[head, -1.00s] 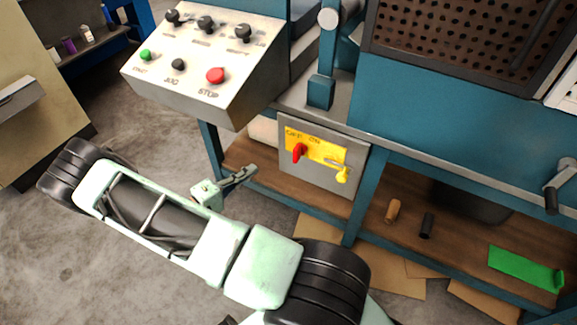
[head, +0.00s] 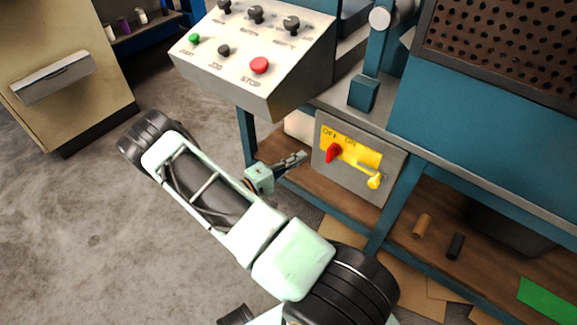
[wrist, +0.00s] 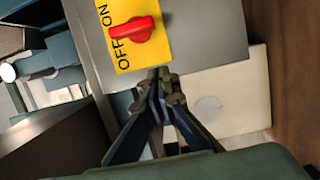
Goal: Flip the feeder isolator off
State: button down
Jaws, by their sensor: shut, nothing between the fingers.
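The feeder isolator is a grey box (head: 398,165) under the bench, with a yellow plate (head: 362,153) marked OFF and ON. Its red handle (head: 333,152) sits on the plate below the labels; I cannot tell firmly which label it points to. The handle (wrist: 132,28) and yellow plate (wrist: 125,60) also show at the top of the wrist view. My gripper (head: 303,156) is just left of the box in the head view. In the wrist view my gripper (wrist: 158,74) is shut and empty, its tips beside the plate's edge and apart from the handle in the picture.
A yellow padlock-like piece (head: 374,181) hangs at the plate's lower right. A sloped control panel (head: 290,80) with a red STOP button (head: 260,65) overhangs the upper left. Blue bench legs (head: 396,205) stand close by. The floor at left is clear.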

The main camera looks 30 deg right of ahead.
aim_at(331, 153)
jog(key=shift+s+d+b, duration=0.2)
jog(key=shift+s+d, duration=0.6)
jog(key=shift+d, duration=0.35)
jog(key=shift+s+d+b, duration=0.15)
jog(key=shift+s+d, duration=0.65)
jog(key=shift+d, duration=0.35)
